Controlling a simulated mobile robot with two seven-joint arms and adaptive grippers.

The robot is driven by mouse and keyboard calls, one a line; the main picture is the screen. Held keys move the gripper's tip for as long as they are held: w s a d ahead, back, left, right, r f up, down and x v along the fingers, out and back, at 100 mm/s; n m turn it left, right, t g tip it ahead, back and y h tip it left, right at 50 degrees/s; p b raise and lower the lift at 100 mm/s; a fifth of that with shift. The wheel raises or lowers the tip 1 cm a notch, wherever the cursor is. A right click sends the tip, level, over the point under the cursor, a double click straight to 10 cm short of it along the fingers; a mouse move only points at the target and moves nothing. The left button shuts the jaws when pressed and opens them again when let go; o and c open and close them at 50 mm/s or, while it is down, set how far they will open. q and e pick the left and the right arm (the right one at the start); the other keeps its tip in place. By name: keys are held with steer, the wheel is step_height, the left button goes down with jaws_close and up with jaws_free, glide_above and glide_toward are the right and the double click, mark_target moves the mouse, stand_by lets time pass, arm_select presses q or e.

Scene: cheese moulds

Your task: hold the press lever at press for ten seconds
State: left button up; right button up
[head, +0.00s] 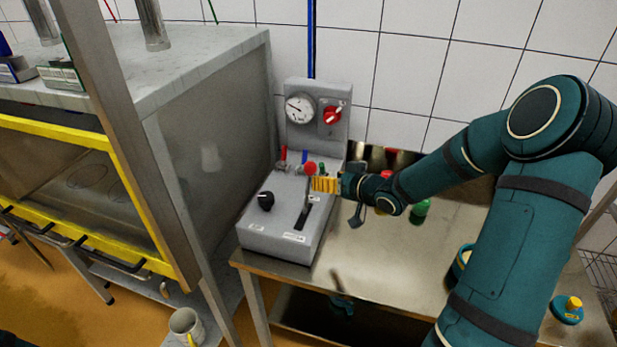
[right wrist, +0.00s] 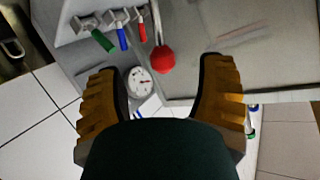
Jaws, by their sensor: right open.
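The press lever (head: 307,196) stands in a dark slot on the sloped face of a grey control box (head: 265,240). Its red ball knob (head: 310,168) is at the top; I cannot tell which marked position the lever is at. The labels by the slot are too small to read. My right gripper (head: 325,185), with yellow ribbed fingers, is just right of the lever. In the right wrist view it is open, and the red ball (right wrist: 163,60) shows in the gap between the fingertips, clear of both fingers. My left gripper is not in view.
The box also carries a gauge (head: 300,109), a red rotary knob (head: 333,115), a black knob (head: 266,200) and small coloured levers behind the press lever. It stands on a steel table (head: 390,260). A large machine with a yellow frame (head: 90,230) is at left.

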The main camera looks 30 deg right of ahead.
mark_target(309, 175)
steer(key=b+x, duration=0.1)
steer(key=x, duration=0.7)
steer(key=shift+w, duration=0.1)
jaws_close()
